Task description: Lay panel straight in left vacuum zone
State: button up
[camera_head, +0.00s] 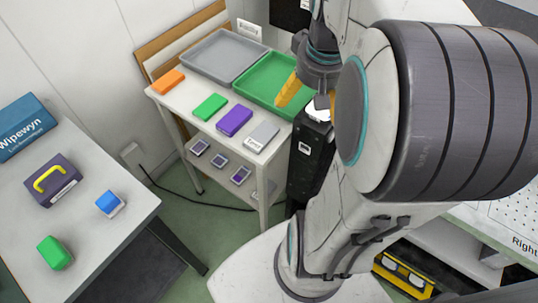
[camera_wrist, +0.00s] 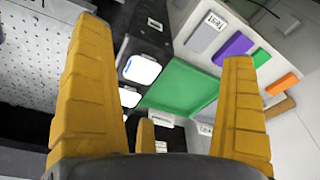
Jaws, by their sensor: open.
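No thing in view is clearly marked as the panel, and I cannot tell which one it is. A white perforated board (camera_head: 515,208) shows at the right edge of the head view, with lettering "Right" near its front. A perforated surface (camera_wrist: 35,60) also shows at the upper left of the wrist view. No zone marked left is in view. My gripper (camera_head: 306,100) is over the right side of the green tray in the head view, partly hidden by my arm. In the wrist view its yellow fingers (camera_wrist: 163,45) are spread, with nothing between them.
The white table holds a grey tray (camera_head: 212,55), the green tray (camera_head: 262,82) and flat orange, green, purple and grey pieces (camera_head: 234,120). A black device (camera_head: 309,158) stands beside it. The left table (camera_head: 100,245) holds boxes and small blocks. Green floor lies between the tables.

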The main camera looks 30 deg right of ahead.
jog(key=s+a+f+n, duration=0.1)
jog(key=s+a+n, duration=0.1)
jog(key=a, duration=0.5)
jog(key=s+a+f+n+t+y, duration=0.1)
jog(key=s+a+n, duration=0.1)
jog(key=a, duration=0.6)
jog(key=shift+s+f+n+t, duration=0.3)
jog(key=shift+s+f+n, duration=0.1)
jog(key=shift+s, duration=0.45)
jog(key=shift+r, duration=0.1)
